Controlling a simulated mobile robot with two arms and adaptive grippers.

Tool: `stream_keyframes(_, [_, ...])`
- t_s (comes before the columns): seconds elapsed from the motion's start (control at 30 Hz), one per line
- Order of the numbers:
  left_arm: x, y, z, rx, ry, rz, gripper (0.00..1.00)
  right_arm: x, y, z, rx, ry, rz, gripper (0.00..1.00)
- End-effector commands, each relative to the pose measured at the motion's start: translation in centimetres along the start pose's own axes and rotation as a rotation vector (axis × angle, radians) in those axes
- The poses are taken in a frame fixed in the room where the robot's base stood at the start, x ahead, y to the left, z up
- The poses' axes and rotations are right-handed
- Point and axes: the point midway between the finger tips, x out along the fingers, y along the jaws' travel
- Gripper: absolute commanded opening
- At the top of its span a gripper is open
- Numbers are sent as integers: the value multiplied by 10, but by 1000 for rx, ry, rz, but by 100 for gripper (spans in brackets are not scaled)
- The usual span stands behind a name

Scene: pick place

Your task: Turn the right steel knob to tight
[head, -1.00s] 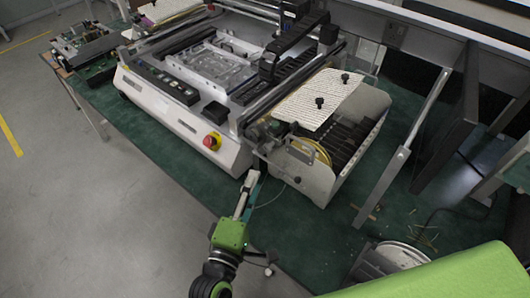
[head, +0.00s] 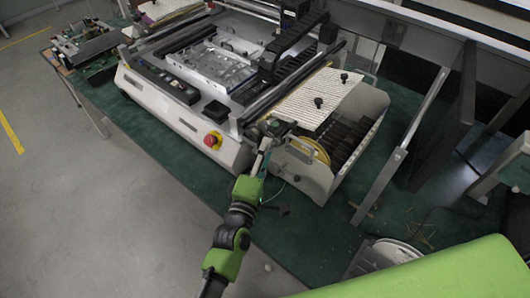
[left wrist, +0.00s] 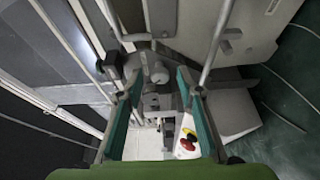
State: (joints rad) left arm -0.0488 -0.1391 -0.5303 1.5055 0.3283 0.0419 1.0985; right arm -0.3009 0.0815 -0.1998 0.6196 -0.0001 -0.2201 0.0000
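My left gripper (head: 265,148) is at the machine's front right corner in the head view. In the left wrist view its two teal-lined fingers (left wrist: 159,80) are spread apart, with nothing clamped between them. A grey steel knob-like cylinder (left wrist: 157,73) shows between and just beyond the fingertips; I cannot tell whether they touch it. In the head view the small metal fittings at that corner (head: 276,127) are partly covered by the gripper, and no single knob stands out clearly. The knob's tightness cannot be seen. My right gripper is not in view.
The white machine (head: 175,117) fills the green mat's left side. Its red emergency button (head: 212,140) is left of the gripper. A feeder unit (head: 318,188) with a perforated plate (head: 318,97) and black knobs stands to the right. A slanted metal leg (head: 400,155) is farther right.

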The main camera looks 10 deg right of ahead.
Motion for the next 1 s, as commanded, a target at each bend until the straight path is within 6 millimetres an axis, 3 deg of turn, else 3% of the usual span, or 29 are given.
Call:
stream_keyframes(0.03, [0, 0, 0, 0, 0, 0, 23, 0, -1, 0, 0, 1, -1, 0])
stream_keyframes(0.13, [0, 0, 0, 0, 0, 0, 0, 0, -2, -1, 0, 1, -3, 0])
stream_keyframes(0.37, [0, -3, 0, 23, -1, 9, 0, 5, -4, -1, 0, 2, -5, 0])
stream_keyframes(0.7, [0, -8, -1, 296, -2, 122, 0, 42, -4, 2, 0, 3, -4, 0])
stream_keyframes(1.0, [0, -4, -1, 347, -1, 141, 0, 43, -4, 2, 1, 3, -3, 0])
